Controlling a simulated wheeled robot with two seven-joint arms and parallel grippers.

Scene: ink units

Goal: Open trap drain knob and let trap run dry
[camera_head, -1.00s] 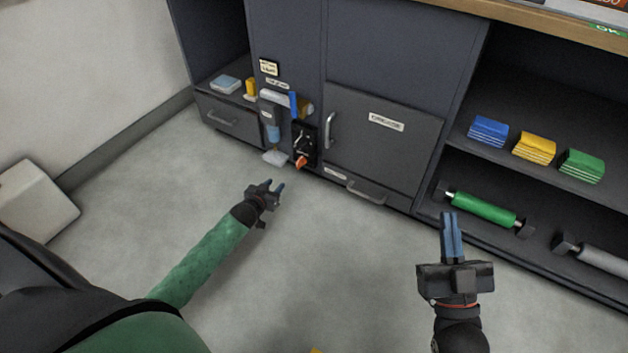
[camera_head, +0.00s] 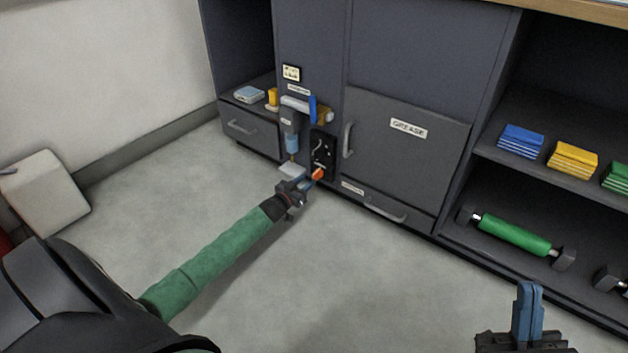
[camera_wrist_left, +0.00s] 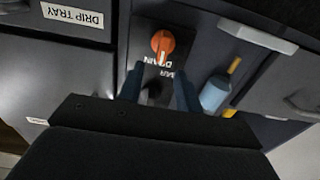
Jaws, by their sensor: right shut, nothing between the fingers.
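The orange drain knob (camera_head: 318,174) sits at the bottom of a black panel (camera_head: 322,150) low on the dark cabinet. It also shows in the left wrist view (camera_wrist_left: 163,42), beside an upside-down label ending in "DRAIN". The trap, with a clear blue bowl (camera_head: 292,143), hangs left of the panel; its bowl is at the right in the wrist view (camera_wrist_left: 215,93). My left gripper (camera_head: 307,184) is just short of the knob; its fingers are apart with nothing held, and the knob lies beyond the tips (camera_wrist_left: 158,84). My right gripper (camera_head: 528,305) is shut and empty at the lower right.
A small white dish (camera_head: 292,170) is under the trap. A blue lever (camera_head: 312,107) is above the panel. A grease door (camera_head: 405,150) and drawer handle (camera_head: 385,210) are to the right. Shelves hold coloured packs and a green roller (camera_head: 514,234). The floor in front is clear.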

